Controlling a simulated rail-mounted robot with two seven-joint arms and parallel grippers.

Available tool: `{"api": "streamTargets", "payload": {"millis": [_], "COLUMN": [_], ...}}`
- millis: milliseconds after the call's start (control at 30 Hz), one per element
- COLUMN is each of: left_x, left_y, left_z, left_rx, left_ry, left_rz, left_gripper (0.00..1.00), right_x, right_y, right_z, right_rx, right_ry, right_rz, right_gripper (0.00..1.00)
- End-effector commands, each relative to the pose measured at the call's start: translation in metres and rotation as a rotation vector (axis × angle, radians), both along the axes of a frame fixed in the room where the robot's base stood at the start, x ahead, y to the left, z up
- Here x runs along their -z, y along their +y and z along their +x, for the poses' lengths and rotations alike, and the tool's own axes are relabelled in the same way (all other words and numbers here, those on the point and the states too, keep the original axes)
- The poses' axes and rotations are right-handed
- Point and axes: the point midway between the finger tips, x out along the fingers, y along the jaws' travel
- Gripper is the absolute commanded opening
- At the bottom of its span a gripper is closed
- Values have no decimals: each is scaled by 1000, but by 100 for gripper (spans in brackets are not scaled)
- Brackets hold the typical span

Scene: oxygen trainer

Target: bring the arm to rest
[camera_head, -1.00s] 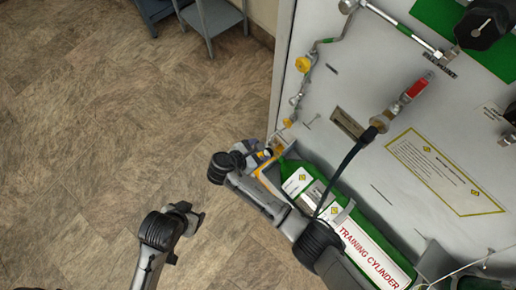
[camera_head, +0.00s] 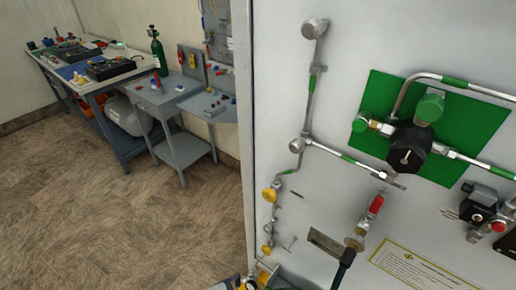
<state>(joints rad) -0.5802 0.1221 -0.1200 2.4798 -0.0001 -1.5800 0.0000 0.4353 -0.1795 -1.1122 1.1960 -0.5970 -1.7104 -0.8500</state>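Neither of my grippers shows in the head view now, and no arm is clearly in the picture. The pale trainer panel (camera_head: 290,120) fills the right side. A red-handled valve (camera_head: 376,205) is on it, with a dark hose (camera_head: 343,270) running down out of the frame. The training cylinder's label is out of view.
A black regulator knob (camera_head: 407,157) sits on a green plate (camera_head: 372,100). At the back left are a workbench (camera_head: 90,80) with equipment, a grey stand (camera_head: 180,148) and a green bottle (camera_head: 158,55). The brown floor (camera_head: 120,210) at left is clear.

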Motion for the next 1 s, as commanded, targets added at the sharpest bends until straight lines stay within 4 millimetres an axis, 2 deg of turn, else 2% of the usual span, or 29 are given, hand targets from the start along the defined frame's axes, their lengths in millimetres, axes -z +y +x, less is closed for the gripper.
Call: {"api": "streamTargets", "payload": {"millis": [133,233,333,433,500,567,667,700,800,900,1000], "left_x": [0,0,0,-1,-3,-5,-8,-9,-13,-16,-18], "left_y": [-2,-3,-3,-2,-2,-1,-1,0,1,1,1], "left_z": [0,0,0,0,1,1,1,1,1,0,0], "left_rx": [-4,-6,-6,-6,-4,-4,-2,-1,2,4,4], "left_ry": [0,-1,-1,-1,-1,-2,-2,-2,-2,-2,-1], "left_rz": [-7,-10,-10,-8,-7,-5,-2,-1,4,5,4], "left_gripper": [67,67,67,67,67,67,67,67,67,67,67], "right_x": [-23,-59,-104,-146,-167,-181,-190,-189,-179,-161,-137], "right_y": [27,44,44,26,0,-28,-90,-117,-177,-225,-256], "right_z": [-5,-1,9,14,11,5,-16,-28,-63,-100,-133], "right_rx": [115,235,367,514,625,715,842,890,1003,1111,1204], "right_ry": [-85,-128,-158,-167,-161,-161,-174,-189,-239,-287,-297], "right_rz": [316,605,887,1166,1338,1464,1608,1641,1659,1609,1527], "right_gripper": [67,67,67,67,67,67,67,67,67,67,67]}}
